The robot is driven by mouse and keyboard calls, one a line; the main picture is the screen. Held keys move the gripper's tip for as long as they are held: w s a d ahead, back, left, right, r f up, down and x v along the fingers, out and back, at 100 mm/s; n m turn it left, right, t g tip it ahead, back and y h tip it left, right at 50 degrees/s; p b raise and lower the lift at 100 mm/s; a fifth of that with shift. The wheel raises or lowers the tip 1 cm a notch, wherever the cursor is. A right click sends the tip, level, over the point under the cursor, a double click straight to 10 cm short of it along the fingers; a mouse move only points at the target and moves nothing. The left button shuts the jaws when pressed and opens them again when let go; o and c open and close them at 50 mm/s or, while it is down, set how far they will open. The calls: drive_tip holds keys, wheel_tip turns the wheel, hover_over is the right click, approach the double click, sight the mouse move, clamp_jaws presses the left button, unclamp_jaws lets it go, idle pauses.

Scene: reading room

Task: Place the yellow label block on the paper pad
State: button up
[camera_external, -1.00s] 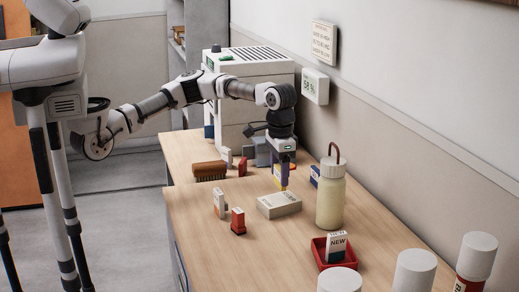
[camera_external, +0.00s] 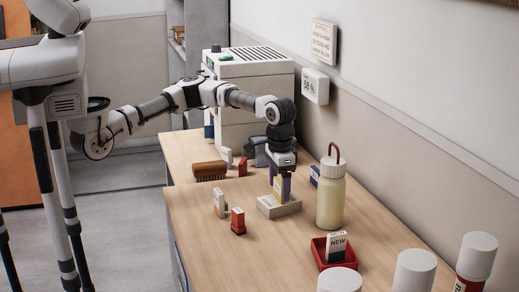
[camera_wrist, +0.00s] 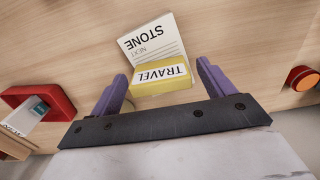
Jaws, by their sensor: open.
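The yellow label block (camera_wrist: 160,78), marked TRAVEL, is upright on the paper pad in the wrist view. It also shows in the external view (camera_external: 280,187), partly hidden by my fingers. The pale paper pad (camera_external: 279,208) lies on the table; its printed top (camera_wrist: 157,40) shows past the block in the wrist view. My gripper (camera_wrist: 161,73) is open, with a purple finger on each side of the block and small gaps between. In the external view my gripper (camera_external: 281,185) is low over the pad.
A cream bottle (camera_external: 330,203) stands close right of the pad. A red tray (camera_external: 328,252) holds a NEW label. A red-based block (camera_external: 238,222) and a pale block (camera_external: 219,204) stand to the left. A brush (camera_external: 209,171) lies farther back. The front-left table is clear.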

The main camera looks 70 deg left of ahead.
sight(280, 181)
wheel_tip(280, 181, up, 12)
drive_tip(key=shift+r+b, duration=0.2)
drive_tip(key=shift+b, duration=0.15)
